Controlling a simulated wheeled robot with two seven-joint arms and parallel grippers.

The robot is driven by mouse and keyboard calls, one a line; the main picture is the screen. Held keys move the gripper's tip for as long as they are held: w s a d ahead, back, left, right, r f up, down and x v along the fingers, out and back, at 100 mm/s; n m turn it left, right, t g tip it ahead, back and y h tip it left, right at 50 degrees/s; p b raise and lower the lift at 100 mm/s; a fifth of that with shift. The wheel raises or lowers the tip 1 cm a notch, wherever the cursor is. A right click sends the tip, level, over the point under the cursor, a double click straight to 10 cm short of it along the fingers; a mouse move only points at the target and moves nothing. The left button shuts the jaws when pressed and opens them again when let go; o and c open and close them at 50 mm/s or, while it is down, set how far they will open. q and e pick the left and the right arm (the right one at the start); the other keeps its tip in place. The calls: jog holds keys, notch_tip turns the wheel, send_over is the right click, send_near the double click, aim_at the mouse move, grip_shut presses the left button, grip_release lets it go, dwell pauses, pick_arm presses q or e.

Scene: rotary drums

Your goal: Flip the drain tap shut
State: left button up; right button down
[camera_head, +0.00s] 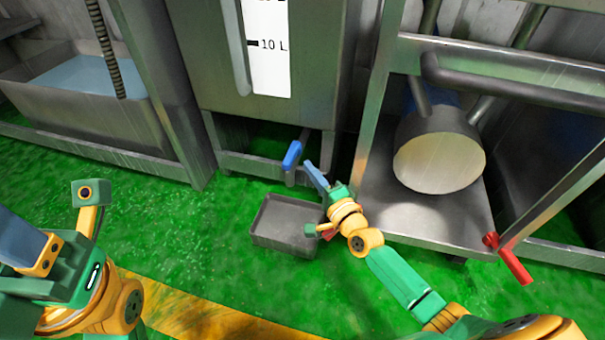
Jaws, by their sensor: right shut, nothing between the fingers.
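The drain tap has a blue handle (292,155) and sits low under the front of the steel tank (205,60). The handle slants down and to the left. My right gripper (312,172) is shut and empty, just right of and slightly below the blue handle. I cannot tell whether its fingertips touch the tap. The tap's outlet is partly hidden by the handle and the fingers. My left gripper (18,238) is at the left edge, far from the tap. It is cut off by the frame, so its opening cannot be judged.
A grey metal tray (264,238) stands on the green floor below the tap, close under my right gripper. A steel frame with a drum (438,160) and a red handle (515,266) stands at right. A water basin (60,115) is at left. Floor left of the tray is clear.

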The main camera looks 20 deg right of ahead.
jog(key=shift+w+a, duration=0.6)
jog(key=shift+a, duration=0.35)
